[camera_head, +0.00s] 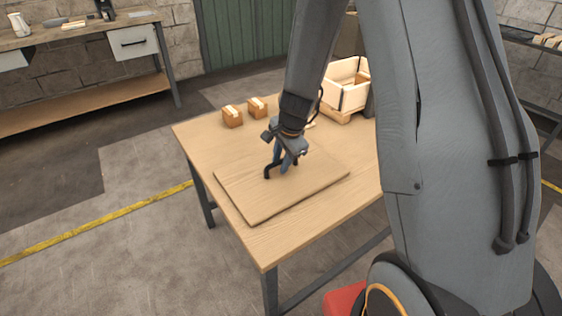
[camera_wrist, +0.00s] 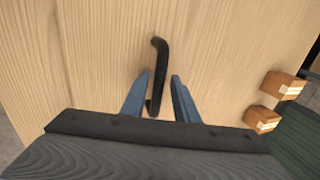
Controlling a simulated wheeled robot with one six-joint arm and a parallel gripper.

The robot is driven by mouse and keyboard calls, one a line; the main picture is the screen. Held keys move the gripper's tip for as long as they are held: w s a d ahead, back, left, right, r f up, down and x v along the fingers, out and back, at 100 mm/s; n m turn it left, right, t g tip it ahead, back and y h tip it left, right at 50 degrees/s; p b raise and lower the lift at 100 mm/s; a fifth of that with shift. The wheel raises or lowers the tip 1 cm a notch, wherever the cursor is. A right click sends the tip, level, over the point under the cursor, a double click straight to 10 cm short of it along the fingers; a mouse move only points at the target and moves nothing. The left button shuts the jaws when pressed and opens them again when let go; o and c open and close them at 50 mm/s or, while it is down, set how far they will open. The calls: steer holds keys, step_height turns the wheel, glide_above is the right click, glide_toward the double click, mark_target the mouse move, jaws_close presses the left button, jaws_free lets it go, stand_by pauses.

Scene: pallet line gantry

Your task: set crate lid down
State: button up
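The crate lid (camera_head: 249,201) is a flat wooden board with a black handle (camera_head: 268,171). It lies flat on the wooden table (camera_head: 285,247), near the front left edges. My gripper (camera_head: 282,168) is over the lid at the handle. In the wrist view, the blue fingers of my gripper (camera_wrist: 160,78) stand on either side of the black handle (camera_wrist: 160,48), with gaps showing between them and it. The gripper looks open and is not clamped on the handle. The wooden crate (camera_head: 343,96) stands open at the back right of the table, partly hidden by my arm.
Two small cardboard boxes, one nearer (camera_head: 232,118) and one farther (camera_head: 257,108), stand behind the lid on the table. A workbench (camera_head: 90,35) is at the back left. A yellow floor line (camera_head: 100,222) runs left of the table. A red object (camera_head: 344,300) is low at the front.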

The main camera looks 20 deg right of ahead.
mark_target(287, 176)
steer(key=shift+s, duration=0.1)
steer(key=p+v, duration=0.2)
steer(key=v, duration=0.9)
steer(key=s+r+n+g, duration=0.1)
steer(key=s+r+n, duration=0.1)
steer(key=s+n, duration=0.5)
steer(key=s+a+r+n+g+h, duration=0.1)
steer(key=s+n, duration=0.6)
steer(key=s, duration=0.8)
steer(key=shift+r+g, duration=0.4)
steer(key=shift+g, duration=0.2)
steer(key=shift+s, duration=0.1)
